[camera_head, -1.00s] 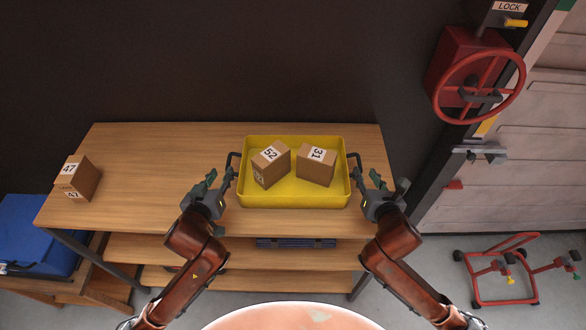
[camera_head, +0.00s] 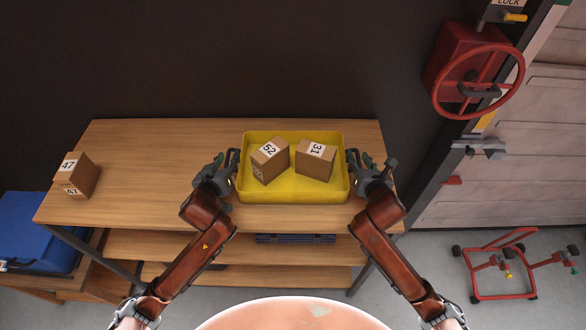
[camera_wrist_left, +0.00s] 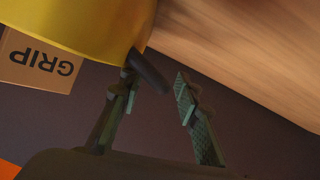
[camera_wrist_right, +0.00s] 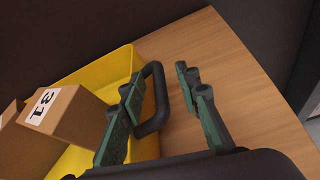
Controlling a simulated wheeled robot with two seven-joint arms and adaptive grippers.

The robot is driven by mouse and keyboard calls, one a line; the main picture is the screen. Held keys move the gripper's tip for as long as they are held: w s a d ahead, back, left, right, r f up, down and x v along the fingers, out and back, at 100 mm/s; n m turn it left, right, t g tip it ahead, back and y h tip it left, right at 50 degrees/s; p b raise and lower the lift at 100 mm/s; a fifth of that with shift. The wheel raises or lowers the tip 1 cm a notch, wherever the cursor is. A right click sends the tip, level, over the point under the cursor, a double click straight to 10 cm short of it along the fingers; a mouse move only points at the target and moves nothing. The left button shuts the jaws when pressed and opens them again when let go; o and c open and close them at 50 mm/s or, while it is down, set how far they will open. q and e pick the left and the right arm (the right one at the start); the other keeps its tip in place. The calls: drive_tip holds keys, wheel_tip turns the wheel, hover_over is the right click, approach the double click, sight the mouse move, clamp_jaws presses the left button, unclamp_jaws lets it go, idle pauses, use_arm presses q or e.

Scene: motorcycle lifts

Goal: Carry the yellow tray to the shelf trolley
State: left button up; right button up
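The yellow tray (camera_head: 293,192) sits on the wooden top of a shelf unit, with a dark handle at each short end. Two cardboard boxes lie in it: box 52 (camera_head: 270,162) and box 31 (camera_head: 315,160). My left gripper (camera_head: 228,166) is at the tray's left end; in the left wrist view its fingers (camera_wrist_left: 158,105) are apart, with the left handle (camera_wrist_left: 148,72) between or just beyond their tips. My right gripper (camera_head: 358,165) is at the right end; in the right wrist view its fingers (camera_wrist_right: 160,95) are apart, with the right handle (camera_wrist_right: 155,100) between them.
Box 47 (camera_head: 76,176) stands at the left end of the wooden top (camera_head: 150,165). A blue case (camera_head: 38,235) is at lower left. A red handwheel (camera_head: 478,82) is on the right, above a red wheeled frame (camera_head: 500,270). No trolley is clearly identifiable.

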use_arm(q)
drive_tip(key=shift+c, duration=0.4)
use_arm(e)
drive_tip(key=shift+c, duration=0.4)
use_arm(q)
clamp_jaws()
use_arm(e)
clamp_jaws()
drive_tip(key=shift+r, duration=0.1)
